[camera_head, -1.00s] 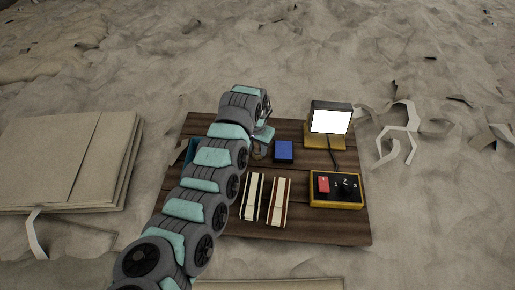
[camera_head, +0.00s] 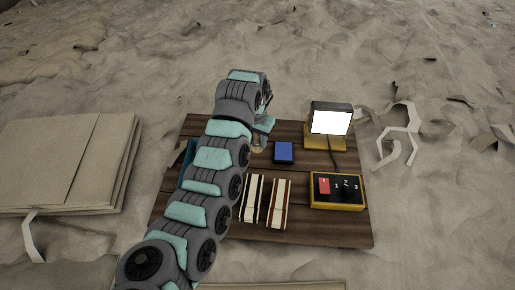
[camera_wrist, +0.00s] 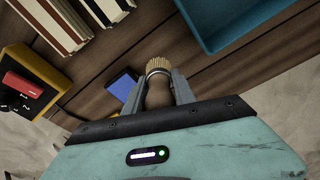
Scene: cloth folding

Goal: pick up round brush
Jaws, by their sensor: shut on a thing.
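The round brush (camera_wrist: 158,68) has pale tan bristles in a ring and a brown wooden handle. In the wrist view it sits between the two grey fingers of my gripper (camera_wrist: 158,90), which are shut on its handle. The bristle end points away from the wrist, over the wooden board. In the head view my gripper (camera_head: 262,138) is above the back middle of the board, left of the blue box. Much of the brush is hidden there by my arm.
A blue tray (camera_wrist: 208,42) is partly hidden by my arm in the head view. Folded cardboard (camera_head: 60,160) lies left.

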